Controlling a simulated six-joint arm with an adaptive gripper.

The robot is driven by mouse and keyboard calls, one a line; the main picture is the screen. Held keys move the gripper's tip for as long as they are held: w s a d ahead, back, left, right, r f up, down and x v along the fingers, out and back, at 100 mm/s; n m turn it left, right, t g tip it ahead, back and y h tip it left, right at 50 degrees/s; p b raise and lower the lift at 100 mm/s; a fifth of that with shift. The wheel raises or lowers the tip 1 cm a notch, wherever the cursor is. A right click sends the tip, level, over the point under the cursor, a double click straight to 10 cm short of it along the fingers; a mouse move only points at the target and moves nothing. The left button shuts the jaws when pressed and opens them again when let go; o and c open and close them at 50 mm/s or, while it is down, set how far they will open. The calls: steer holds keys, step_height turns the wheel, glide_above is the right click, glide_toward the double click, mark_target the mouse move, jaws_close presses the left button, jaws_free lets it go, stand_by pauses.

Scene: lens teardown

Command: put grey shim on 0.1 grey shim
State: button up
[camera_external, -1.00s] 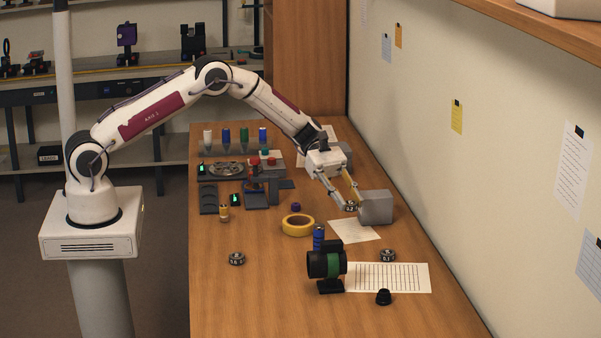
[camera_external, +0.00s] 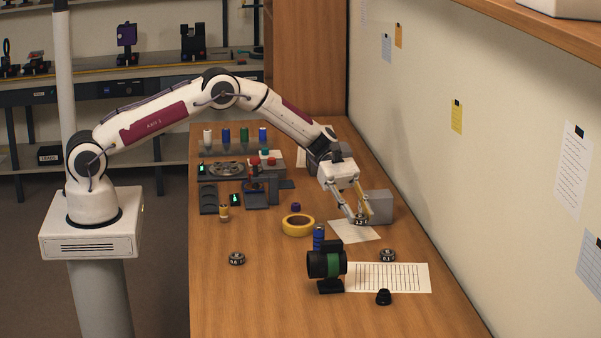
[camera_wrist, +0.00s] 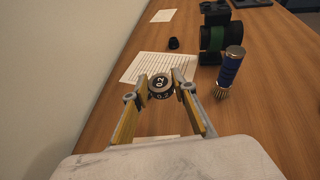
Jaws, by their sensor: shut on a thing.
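My gripper (camera_external: 361,216) is shut on a dark grey shim (camera_wrist: 161,87) marked 0.2, held between its fingertips above the wooden table. In the external view it is over a white paper sheet, in front of the grey block. The 0.1 grey shim (camera_external: 387,256) lies on the table nearer the camera and a little right of my gripper, by the lined sheet's far edge. I cannot make it out in the wrist view. Another dark shim (camera_external: 237,258) lies alone at the left; its mark is too small to read surely.
A black lens with a green band (camera_external: 328,264) stands left of the 0.1 shim, with a blue-handled brush (camera_external: 318,238) behind it. A black cap (camera_external: 383,297) is near the lined sheet (camera_external: 410,277). Yellow tape (camera_external: 298,226) and a grey block (camera_external: 378,206) stand nearby.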

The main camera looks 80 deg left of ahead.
steer(key=w+d+r, duration=0.3)
steer(key=w+d, duration=0.1)
steer(key=w, duration=0.2)
steer(key=shift+w+d+r, duration=0.25)
steer(key=shift+d+r, duration=0.15)
steer(key=shift+f, duration=0.1)
stand_by(0.3)
glide_above(387, 255)
steer(key=a, duration=0.3)
steer(key=shift+w+f, duration=0.15)
steer(key=shift+f, duration=2.9)
steer(key=shift+f, duration=0.1)
steer(key=shift+f, duration=1.8)
steer(key=shift+f, duration=0.15)
steer(key=o, duration=1.1)
